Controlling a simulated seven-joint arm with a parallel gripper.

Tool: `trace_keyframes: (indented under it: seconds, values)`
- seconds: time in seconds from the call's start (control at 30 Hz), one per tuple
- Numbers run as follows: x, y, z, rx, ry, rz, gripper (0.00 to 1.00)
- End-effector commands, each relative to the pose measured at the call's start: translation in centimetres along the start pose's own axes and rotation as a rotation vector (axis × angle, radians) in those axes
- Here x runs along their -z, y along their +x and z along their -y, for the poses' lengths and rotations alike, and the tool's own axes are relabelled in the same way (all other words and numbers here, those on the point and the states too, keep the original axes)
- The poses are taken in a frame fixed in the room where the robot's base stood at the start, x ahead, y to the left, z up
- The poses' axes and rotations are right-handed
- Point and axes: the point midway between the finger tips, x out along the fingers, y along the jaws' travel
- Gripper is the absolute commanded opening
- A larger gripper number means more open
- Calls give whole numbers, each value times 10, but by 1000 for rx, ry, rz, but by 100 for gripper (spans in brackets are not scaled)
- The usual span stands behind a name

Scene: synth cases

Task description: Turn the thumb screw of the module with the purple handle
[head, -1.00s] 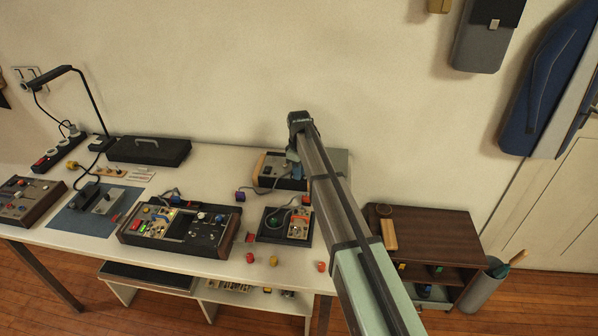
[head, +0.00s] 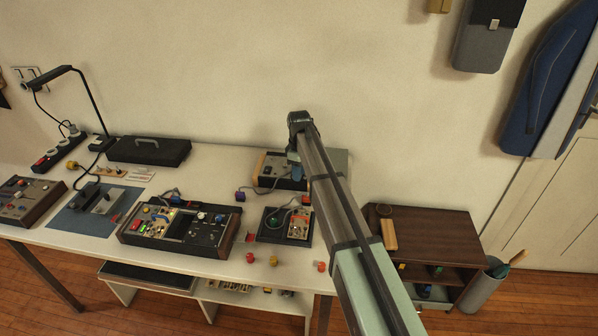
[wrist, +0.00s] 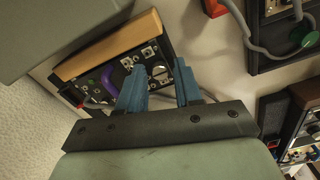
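In the wrist view a module with a purple handle (wrist: 108,84) sits in a dark case with a wooden side strip (wrist: 108,46). A pale round part (wrist: 160,72), perhaps its thumb screw, shows between my fingertips; I cannot tell whether they touch it. My gripper (wrist: 161,68) has two blue fingers standing apart with a gap between them. In the head view the case (head: 268,172) stands at the back right of the table, and my gripper (head: 297,172) is over it, partly hidden by my arm. The handle is not clear there.
A grey cable (wrist: 240,25) runs from a neighbouring case (wrist: 285,50) with a green knob. In the head view this smaller case (head: 270,230) stands in front, with loose red and yellow knobs (head: 273,261) near the table edge. A larger console (head: 180,228) stands to the left.

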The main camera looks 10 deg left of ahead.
Motion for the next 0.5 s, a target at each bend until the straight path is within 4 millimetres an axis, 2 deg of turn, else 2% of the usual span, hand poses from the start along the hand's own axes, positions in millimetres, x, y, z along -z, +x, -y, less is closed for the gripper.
trace_keyframes:
  seconds: [0.1, 0.37, 0.5]
  values:
    - [0, 0, 0, 0, 0, 0, 45]
    - [0, -1, 0, 0, 0, 0, 45]
    - [0, -11, 0, -1, 0, 0, 45]
